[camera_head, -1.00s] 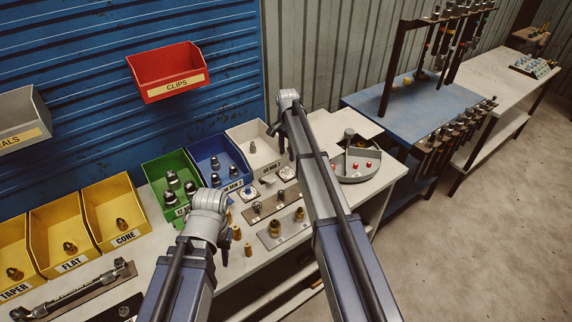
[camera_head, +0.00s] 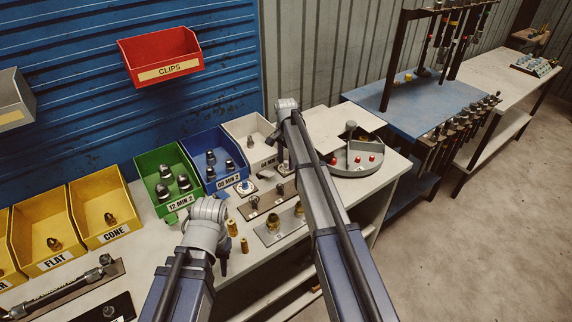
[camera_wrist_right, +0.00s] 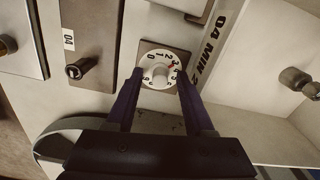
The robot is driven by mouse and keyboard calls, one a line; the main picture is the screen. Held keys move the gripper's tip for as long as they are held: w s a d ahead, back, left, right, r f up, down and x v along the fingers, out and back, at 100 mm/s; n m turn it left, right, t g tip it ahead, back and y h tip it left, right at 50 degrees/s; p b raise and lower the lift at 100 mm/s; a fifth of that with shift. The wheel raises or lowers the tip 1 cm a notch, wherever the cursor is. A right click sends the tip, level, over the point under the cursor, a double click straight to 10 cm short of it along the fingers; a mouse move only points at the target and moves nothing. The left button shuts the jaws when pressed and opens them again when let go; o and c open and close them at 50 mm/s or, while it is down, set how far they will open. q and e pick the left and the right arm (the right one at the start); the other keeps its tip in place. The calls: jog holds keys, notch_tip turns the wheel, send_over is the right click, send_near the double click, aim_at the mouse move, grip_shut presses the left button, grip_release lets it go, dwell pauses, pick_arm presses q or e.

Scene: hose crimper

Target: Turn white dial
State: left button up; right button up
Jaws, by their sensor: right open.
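The white dial (camera_wrist_right: 158,76) sits on a square grey plate in the right wrist view, with dark numbers around its face and a small red mark near the 3. My right gripper (camera_wrist_right: 160,73) is open, with one dark finger on each side of the dial. I cannot tell whether the fingers touch it. In the head view the dial (camera_head: 284,170) is small, in front of the white bin and beside my right forearm.
The white bin (camera_head: 246,130) stands just behind the dial. Blue (camera_head: 205,145), green (camera_head: 155,165) and yellow (camera_head: 95,195) bins line up to its left. A plate with brass fittings (camera_head: 270,235) lies in front. A round grey tray (camera_head: 345,165) stands to the right.

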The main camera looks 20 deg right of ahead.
grip_shut()
dwell(0.3)
dwell(0.3)
